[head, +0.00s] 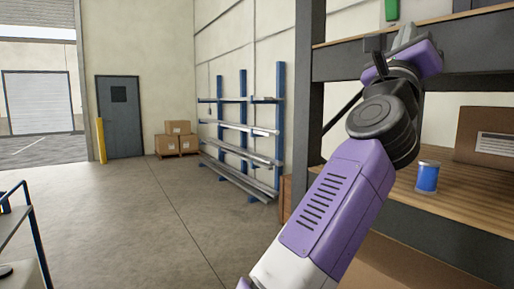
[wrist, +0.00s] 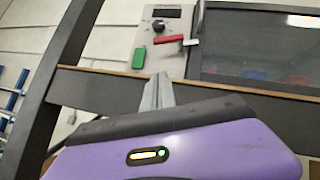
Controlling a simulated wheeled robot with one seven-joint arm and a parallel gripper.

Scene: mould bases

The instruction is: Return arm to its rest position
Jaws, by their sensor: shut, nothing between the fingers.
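My gripper (head: 404,36) is raised at the upper right of the head view, in front of the dark shelf rack (head: 345,62). In the wrist view its grey fingers (wrist: 157,92) are together, with nothing between them. The purple arm reaches up from the bottom of the head view. In the wrist view the fingers point toward a green block (wrist: 139,58) and the front edge of an upper shelf. I cannot tell whether they touch that edge.
A blue can (head: 427,177) and a cardboard box (head: 485,136) stand on the lower wooden shelf. Beyond the upper shelf edge is a dark window (wrist: 260,50) beside a panel with a red handle (wrist: 168,39). Open floor (head: 130,215) lies left, before a blue rack (head: 243,125).

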